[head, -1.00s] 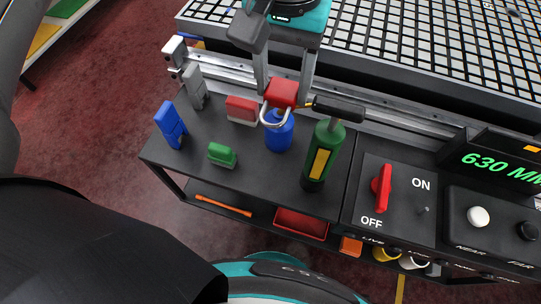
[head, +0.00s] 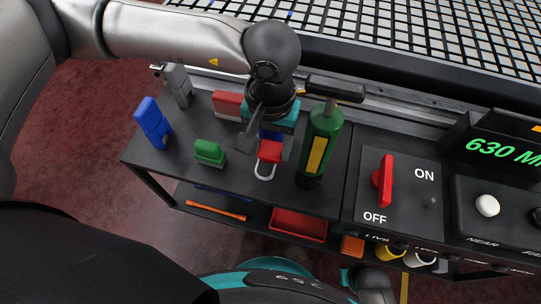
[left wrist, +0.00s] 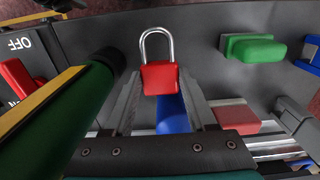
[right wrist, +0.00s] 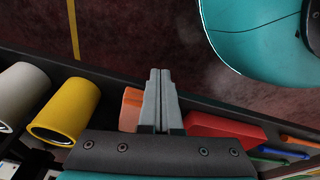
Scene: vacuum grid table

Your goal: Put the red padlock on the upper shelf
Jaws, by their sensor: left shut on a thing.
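The red padlock (head: 269,151), with a silver shackle, is held between the fingers of my left gripper (head: 268,143) above the black top surface (head: 180,158) of the stand. In the left wrist view the padlock (left wrist: 160,78) sits between the two fingertips, its shackle pointing away from the gripper. A blue object (left wrist: 172,115) lies partly hidden behind it. A lower shelf runs under the top surface. My right gripper (right wrist: 160,72) is shut and empty in the right wrist view, close to an orange block (right wrist: 131,108).
A green bottle (head: 319,145) stands just right of the padlock. Below are a red tray (head: 299,225), an orange bar (head: 216,211) and mugs (head: 390,252).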

